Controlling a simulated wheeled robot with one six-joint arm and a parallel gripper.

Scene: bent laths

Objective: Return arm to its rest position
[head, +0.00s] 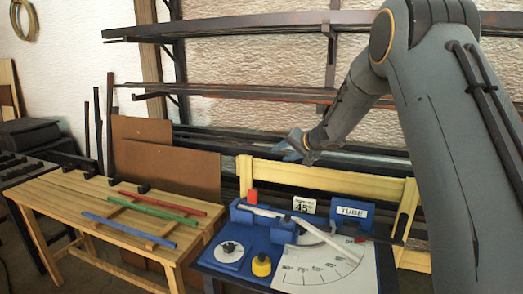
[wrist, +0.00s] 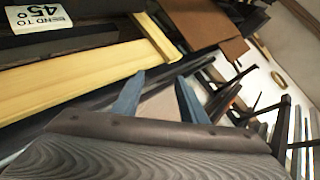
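My gripper (head: 290,147) hangs in the air above and behind the blue bending station, in front of the dark wall racks. In the wrist view its two blue fingers (wrist: 157,95) stand apart with nothing between them. My grey arm reaches in from the right, bent at the elbow. The blue bending board (head: 265,233) carries a pale strip, an angle scale (head: 325,262) and a block labelled TUBE (head: 352,212). The "bend to 45°" sign (head: 304,205) stands behind it and also shows in the wrist view (wrist: 38,18).
A wooden table (head: 85,197) at left holds red (head: 162,203), green (head: 158,211) and blue (head: 128,230) laths on a rack. Brown panels (head: 180,165) lean behind it. A pale wooden rail (head: 330,180) runs behind the station, below my gripper. Wall racks (head: 250,95) hold long bars.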

